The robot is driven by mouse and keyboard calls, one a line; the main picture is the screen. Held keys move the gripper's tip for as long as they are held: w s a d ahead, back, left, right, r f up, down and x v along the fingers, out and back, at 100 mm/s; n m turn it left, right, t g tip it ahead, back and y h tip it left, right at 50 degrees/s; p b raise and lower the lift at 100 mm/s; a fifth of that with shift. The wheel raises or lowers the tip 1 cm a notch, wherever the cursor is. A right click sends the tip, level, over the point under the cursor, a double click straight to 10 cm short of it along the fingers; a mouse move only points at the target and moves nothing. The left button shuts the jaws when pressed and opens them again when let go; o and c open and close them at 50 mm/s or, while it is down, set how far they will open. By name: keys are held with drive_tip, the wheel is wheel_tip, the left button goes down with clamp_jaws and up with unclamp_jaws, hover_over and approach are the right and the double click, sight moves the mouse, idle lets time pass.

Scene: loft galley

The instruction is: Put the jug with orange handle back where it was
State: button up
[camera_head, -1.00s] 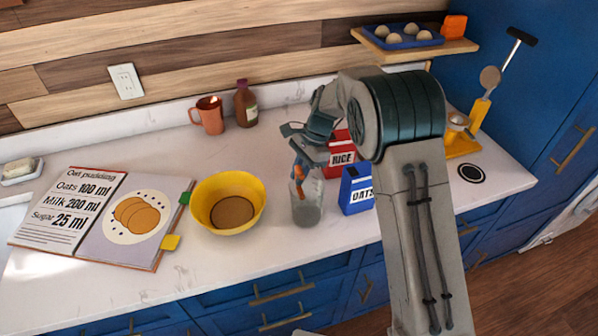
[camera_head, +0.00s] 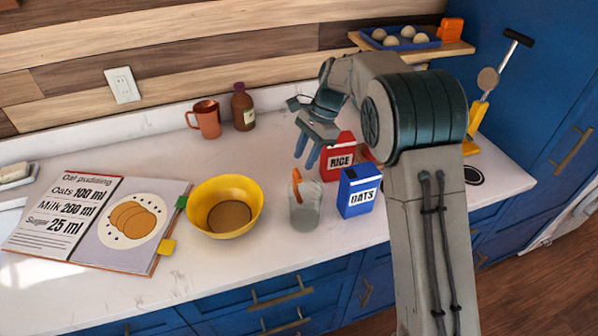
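The clear jug with an orange handle (camera_head: 305,208) stands upright on the counter, between the yellow bowl and the blue oats box. Its orange handle points to the back left. My gripper (camera_head: 306,158) is above and behind the jug, apart from it. Its two blue fingertips are spread with a gap between them and hold nothing.
The yellow bowl (camera_head: 225,228) is left of the jug. The blue oats box (camera_head: 357,192) is close on its right, with the red rice box (camera_head: 338,158) behind. An orange mug (camera_head: 206,119) and brown bottle (camera_head: 243,107) stand by the wall. An open recipe book (camera_head: 95,220) lies left.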

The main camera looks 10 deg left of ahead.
drive_tip(key=shift+n+t, duration=0.8)
drive_tip(key=shift+t, duration=0.1)
drive_tip(key=s+d+r, duration=0.1)
drive_tip(key=d+r, duration=0.5)
drive_tip(key=s+d+r, duration=0.1)
drive_tip(key=d+r, duration=0.2)
drive_tip(key=shift+s+d+r, duration=0.25)
drive_tip(key=shift+s+r, duration=0.05)
drive_tip(key=shift+s, duration=0.05)
drive_tip(key=s+d+f+n+t+h, duration=0.1)
drive_tip(key=s+d+n+t, duration=0.1)
drive_tip(key=s+d, duration=0.7)
drive_tip(key=s+d+f+n+t+h, duration=0.1)
drive_tip(key=s+d+n+t+h, duration=0.1)
drive_tip(key=s+d+n, duration=0.3)
drive_tip(key=s+d+t, duration=0.1)
drive_tip(key=s+d, duration=0.3)
drive_tip(key=s, duration=0.5)
drive_tip(key=shift+s, duration=0.15)
drive_tip(key=shift+r, duration=0.1)
